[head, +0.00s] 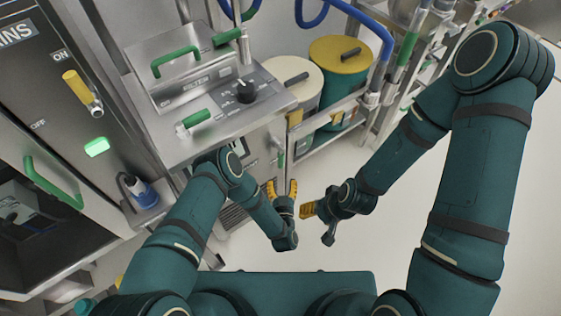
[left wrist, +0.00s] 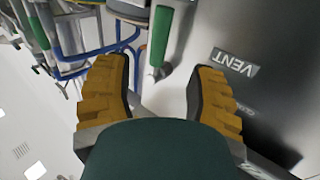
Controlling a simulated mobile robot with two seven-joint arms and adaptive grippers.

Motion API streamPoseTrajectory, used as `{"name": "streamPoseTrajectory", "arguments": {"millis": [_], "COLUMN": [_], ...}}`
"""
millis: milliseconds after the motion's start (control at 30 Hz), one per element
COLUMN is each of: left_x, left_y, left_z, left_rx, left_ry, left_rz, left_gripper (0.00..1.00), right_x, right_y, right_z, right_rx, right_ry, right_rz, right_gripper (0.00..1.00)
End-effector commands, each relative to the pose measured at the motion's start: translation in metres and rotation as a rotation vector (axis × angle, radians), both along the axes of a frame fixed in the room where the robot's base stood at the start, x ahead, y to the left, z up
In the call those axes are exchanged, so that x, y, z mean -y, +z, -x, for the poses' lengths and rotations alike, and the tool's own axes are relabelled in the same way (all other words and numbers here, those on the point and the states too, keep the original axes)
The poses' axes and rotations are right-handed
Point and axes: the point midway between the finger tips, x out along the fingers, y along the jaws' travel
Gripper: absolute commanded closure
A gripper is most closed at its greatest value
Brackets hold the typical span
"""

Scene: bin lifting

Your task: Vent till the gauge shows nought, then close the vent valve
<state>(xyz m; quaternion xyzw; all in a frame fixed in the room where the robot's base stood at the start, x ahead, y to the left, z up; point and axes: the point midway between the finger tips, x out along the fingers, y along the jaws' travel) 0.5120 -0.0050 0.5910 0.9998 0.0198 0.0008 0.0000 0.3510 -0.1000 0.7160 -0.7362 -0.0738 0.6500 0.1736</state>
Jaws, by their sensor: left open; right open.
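The vent valve's green lever (left wrist: 160,35) shows in the left wrist view beside a plate marked VENT (left wrist: 234,62). It lies beyond the gap between my left fingertips, apart from them. In the head view a small green lever (head: 281,159) is on the cabinet's right side, above my left gripper (head: 282,188). My left gripper is open and empty; its yellow fingers also show in the left wrist view (left wrist: 158,75). My right gripper (head: 316,218) is open and empty, to the right of the left one. I cannot make out the gauge; my left arm covers part of the cabinet front.
The steel unit (head: 165,125) has a black knob (head: 246,91) and green handles. A yellow-lidded drum (head: 340,55) and a cream-lidded drum (head: 291,78) stand behind a rail. Blue pipes (head: 375,30) run past them. The pale floor (head: 370,240) is clear.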

Motion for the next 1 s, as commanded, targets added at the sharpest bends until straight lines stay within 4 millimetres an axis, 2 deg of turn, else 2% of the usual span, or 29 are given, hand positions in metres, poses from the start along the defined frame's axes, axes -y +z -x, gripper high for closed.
{"name": "streamPoseTrajectory", "arguments": {"millis": [33,300,500,700,967,1000], "left_x": [-0.002,-0.003,-0.004,-0.004,-0.004,-0.004], "left_y": [0.000,-0.001,0.000,0.000,0.001,0.001], "left_z": [-0.012,-0.064,-0.090,-0.100,-0.101,-0.101], "left_rx": [0.005,0.002,0.001,-0.001,-0.001,-0.001], "left_ry": [0.003,0.002,0.001,0.000,0.000,0.000], "left_rz": [0.000,0.001,0.001,0.001,0.001,0.001], "left_gripper": [0.44,0.44,0.44,0.44,0.44,0.52], "right_x": [0.000,0.001,0.001,0.001,0.001,0.001], "right_y": [-0.004,-0.015,-0.021,-0.023,-0.022,-0.022], "right_z": [-0.001,-0.003,-0.004,-0.005,-0.005,-0.005], "right_rx": [0.001,0.008,0.010,0.011,0.011,0.011], "right_ry": [0.000,-0.002,-0.003,-0.003,-0.003,-0.003], "right_rz": [0.000,0.002,0.002,0.003,0.003,0.003], "right_gripper": [0.44,0.44,0.44,0.44,0.44,0.44]}}
